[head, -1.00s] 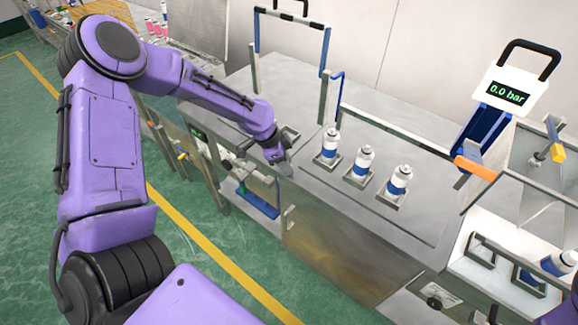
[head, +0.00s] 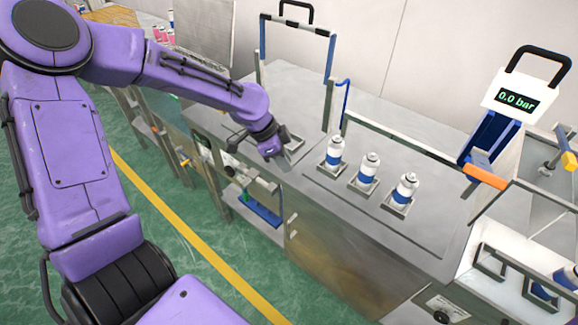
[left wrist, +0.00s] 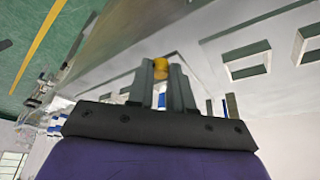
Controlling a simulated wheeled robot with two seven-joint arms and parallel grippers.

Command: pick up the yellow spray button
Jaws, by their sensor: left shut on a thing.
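The yellow spray button (left wrist: 161,68) shows in the left wrist view, between the tips of my left gripper's fingers. My left gripper (left wrist: 163,75) is shut on it. In the head view my left gripper (head: 277,158) is above the steel bench near its front edge, left of the row of cans. The button cannot be made out in the head view. My right gripper does not show.
Three white and blue cans, among them the middle one (head: 367,172), stand in square holders on the steel bench (head: 330,230). A gauge reading 0.0 bar (head: 517,99) is at the right. A U-shaped frame (head: 297,30) rises behind the gripper.

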